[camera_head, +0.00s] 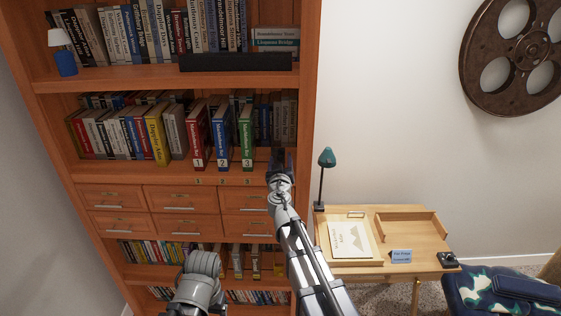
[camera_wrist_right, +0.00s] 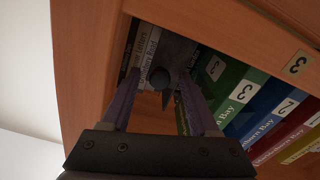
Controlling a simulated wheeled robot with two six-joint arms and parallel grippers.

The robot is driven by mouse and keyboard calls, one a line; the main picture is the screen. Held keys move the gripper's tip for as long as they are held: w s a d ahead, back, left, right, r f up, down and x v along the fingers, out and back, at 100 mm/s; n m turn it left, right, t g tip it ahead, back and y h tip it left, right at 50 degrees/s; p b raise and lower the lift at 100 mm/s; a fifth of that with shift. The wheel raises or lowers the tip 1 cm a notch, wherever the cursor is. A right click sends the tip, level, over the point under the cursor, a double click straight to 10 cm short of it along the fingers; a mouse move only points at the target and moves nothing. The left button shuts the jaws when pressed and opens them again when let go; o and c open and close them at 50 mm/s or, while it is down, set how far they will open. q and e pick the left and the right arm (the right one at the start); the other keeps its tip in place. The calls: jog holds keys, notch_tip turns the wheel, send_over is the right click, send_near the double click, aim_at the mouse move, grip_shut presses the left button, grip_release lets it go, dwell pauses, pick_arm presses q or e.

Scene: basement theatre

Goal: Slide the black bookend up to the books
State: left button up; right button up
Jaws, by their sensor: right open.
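The black bookend (camera_wrist_right: 178,50) shows in the right wrist view as a dark plate with a rounded knob, between my open fingertips. I cannot tell whether they touch it. In the head view my gripper mostly hides it. My right gripper (camera_head: 281,162) is at the right end of the middle shelf, and it also shows in the right wrist view (camera_wrist_right: 163,92). The green book numbered 3 (camera_head: 246,138) stands left of it, with the blue book 2 (camera_head: 221,139) and red book 1 (camera_head: 196,140) beyond. My left gripper is out of view.
The bookcase's right side panel (camera_head: 308,110) is close to the right of my gripper. More books (camera_head: 285,118) stand at the back of the shelf. Drawers (camera_head: 180,200) lie below. A desk (camera_head: 400,225) with a green lamp (camera_head: 326,160) stands to the right.

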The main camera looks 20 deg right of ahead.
jog(key=shift+c, duration=0.3)
grip_shut()
dwell(1.1)
